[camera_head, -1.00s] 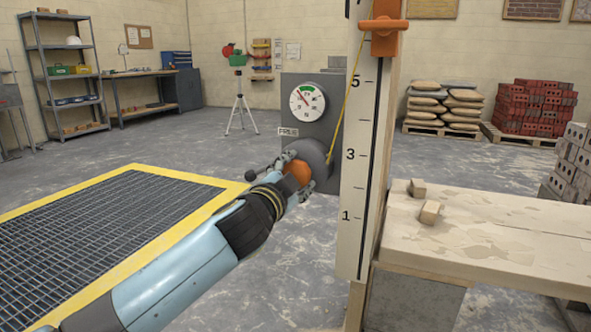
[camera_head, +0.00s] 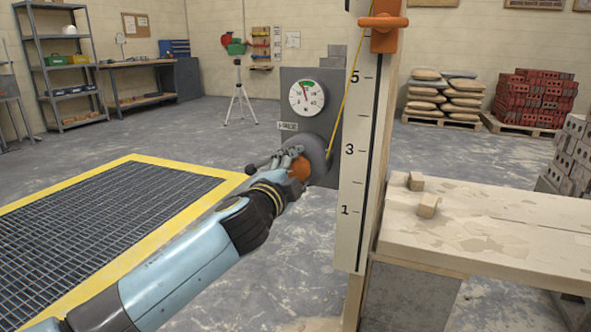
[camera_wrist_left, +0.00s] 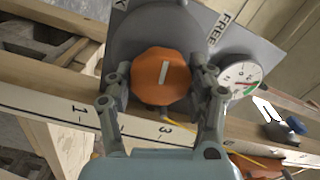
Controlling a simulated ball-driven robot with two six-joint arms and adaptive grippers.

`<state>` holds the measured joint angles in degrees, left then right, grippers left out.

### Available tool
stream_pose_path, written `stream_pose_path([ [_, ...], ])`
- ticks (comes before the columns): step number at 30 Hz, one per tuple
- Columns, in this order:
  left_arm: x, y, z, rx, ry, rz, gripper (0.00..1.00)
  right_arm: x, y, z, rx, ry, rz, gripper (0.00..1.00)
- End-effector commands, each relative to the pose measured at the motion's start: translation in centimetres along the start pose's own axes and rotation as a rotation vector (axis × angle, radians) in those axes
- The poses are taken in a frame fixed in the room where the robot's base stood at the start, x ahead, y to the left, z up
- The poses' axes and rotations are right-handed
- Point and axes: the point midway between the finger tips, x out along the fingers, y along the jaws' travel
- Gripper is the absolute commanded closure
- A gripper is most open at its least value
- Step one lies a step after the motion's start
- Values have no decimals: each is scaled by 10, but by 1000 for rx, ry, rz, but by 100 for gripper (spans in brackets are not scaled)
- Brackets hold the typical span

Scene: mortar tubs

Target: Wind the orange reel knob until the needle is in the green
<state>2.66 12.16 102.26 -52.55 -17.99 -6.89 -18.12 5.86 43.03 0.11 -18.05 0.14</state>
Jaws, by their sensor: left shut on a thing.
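The orange reel knob (camera_head: 300,169) sits on a grey drum on the grey panel (camera_head: 287,126). The knob also shows in the left wrist view (camera_wrist_left: 162,74), its white mark nearly upright there. My left gripper (camera_head: 292,163) is shut on the knob, with fingers on both sides of it in the wrist view (camera_wrist_left: 161,88). The round white gauge (camera_head: 307,93) is above the knob, with a green band at its top. Its thin needle points up, slightly left, close to the green; the exact spot is too small to tell. My right gripper is not in view.
A yellow cord (camera_head: 345,97) runs from the drum up to an orange fitting (camera_head: 383,25) on the numbered post (camera_head: 352,190). A plaster-stained bench (camera_head: 490,232) with two small blocks stands right. A yellow-framed grate (camera_head: 95,225) lies left.

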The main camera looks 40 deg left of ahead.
Motion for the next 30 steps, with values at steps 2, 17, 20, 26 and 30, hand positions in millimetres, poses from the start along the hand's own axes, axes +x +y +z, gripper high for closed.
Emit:
stream_pose_path([
  [2, -1, 2, 1, 0, -1, 4, 77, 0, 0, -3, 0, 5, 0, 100],
  [17, 0, 1, 0, -1, 0, 2, 20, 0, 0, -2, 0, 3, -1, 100],
  [20, -1, 1, 0, -1, 0, 1, 20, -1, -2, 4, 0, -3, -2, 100],
  [26, -21, 2, 1, 0, 0, 4, 20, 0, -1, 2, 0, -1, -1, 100],
  [30, -52, 2, 0, 0, 0, 4, 20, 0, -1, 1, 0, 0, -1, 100],
])
